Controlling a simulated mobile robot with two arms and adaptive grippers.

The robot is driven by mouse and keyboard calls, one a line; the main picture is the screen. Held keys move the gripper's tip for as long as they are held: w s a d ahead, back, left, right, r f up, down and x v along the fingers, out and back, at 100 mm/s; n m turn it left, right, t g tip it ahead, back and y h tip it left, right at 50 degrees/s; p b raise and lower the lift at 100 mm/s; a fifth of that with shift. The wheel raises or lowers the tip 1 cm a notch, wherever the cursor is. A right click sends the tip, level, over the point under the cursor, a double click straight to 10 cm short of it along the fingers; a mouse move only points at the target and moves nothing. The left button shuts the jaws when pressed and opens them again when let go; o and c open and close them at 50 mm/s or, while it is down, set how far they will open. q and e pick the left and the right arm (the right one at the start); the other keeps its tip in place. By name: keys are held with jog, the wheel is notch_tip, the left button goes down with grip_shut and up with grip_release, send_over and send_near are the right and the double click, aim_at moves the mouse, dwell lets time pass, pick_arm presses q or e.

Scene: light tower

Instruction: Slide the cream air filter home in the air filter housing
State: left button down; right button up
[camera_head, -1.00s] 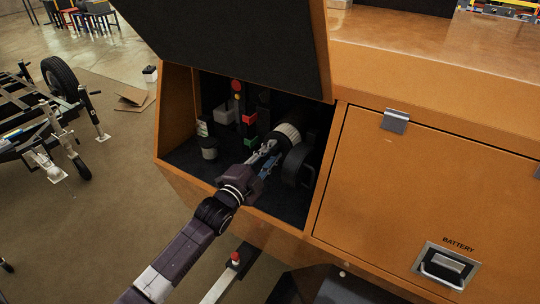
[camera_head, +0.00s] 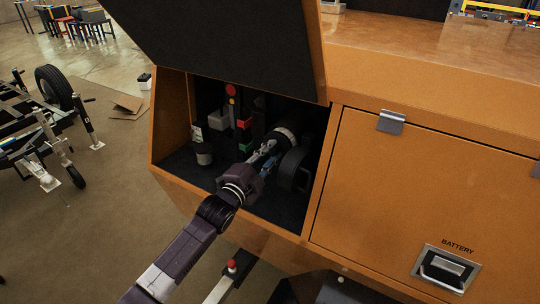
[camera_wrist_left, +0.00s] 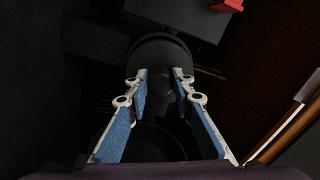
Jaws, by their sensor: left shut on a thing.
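The cream air filter (camera_head: 284,135) shows as a thin pale band deep in the open bay in the head view. The rest of it is inside the dark air filter housing (camera_head: 303,118) or behind my fingers. My left gripper (camera_head: 265,152) reaches into the bay and is shut on the filter's end. In the left wrist view the fingers (camera_wrist_left: 163,88) close on a dark grip at the middle of the filter's dark round end cap. How deep the filter sits is too dark to tell. My right gripper is not in view.
A dark round part (camera_head: 293,168) stands close to the right of my gripper. A dark canister (camera_head: 203,154) and a red-and-green fitting (camera_head: 243,124) are to the left. The raised lid (camera_head: 230,45) hangs above the bay; the orange battery door (camera_head: 415,190) is right.

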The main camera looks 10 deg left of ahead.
aim_at(277, 147)
pick_arm(q)
jog(key=shift+b+x, duration=0.95)
jog(key=shift+x, duration=0.65)
jog(key=c, duration=1.6)
grip_release()
jog(key=shift+f, duration=0.1)
jog(key=shift+p+v, duration=1.15)
jog(key=shift+v, duration=0.3)
jog(key=shift+p+v, duration=1.55)
jog(key=shift+v, duration=1.05)
